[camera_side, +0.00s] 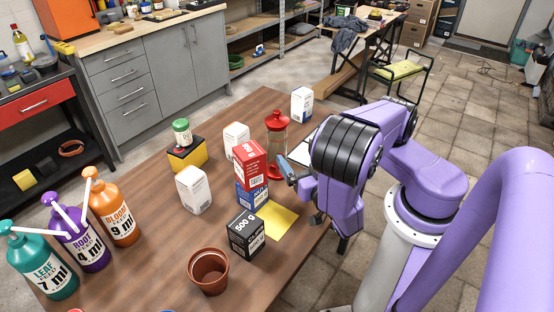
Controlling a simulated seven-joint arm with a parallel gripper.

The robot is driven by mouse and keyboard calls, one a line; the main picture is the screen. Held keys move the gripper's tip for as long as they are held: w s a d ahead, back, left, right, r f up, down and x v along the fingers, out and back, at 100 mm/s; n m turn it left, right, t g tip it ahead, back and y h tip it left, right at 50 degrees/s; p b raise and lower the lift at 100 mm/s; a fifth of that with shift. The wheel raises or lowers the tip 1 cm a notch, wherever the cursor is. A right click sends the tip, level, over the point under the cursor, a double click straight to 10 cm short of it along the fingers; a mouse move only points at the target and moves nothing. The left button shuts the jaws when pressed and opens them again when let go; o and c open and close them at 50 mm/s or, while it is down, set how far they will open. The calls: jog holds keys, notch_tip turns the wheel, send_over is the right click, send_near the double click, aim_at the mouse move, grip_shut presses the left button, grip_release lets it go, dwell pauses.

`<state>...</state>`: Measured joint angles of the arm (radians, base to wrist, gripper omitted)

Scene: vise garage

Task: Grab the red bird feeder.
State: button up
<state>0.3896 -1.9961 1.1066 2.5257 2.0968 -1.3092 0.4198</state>
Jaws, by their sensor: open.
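The red bird feeder (277,134) stands upright on the wooden table, a clear tube with a red cap and a red base. Its lower part is partly hidden behind a red box. My gripper (331,228) is at the table's right edge, below the purple wrist, to the right of and nearer the camera than the feeder. It is open, and I see nothing held in it. It is apart from the feeder. The wrist hides part of the jaws.
A red box (249,163) on a blue box (252,194) stands close before the feeder. A blue-grey object (286,168) lies between feeder and wrist.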

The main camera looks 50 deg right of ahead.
aim_at(280, 136)
jog(key=x, duration=0.4)
jog(key=f+x, duration=0.1)
jog(key=x, duration=0.7)
jog(key=shift+f, duration=0.4)
jog(key=shift+d+r+x, duration=0.1)
jog(key=shift+r+x, duration=0.1)
jog(key=shift+x, duration=0.7)
jog(key=shift+d+r+x, duration=0.1)
jog(key=shift+r+x, duration=0.05)
jog(key=shift+x, duration=0.75)
jog(key=shift+d+r+x, duration=0.1)
jog(key=shift+r+x, duration=0.1)
jog(key=shift+x, duration=0.7)
jog(key=shift+s, duration=0.1)
jog(key=c, duration=1.7)
jog(key=shift+o, duration=0.2)
jog(key=shift+a, duration=0.1)
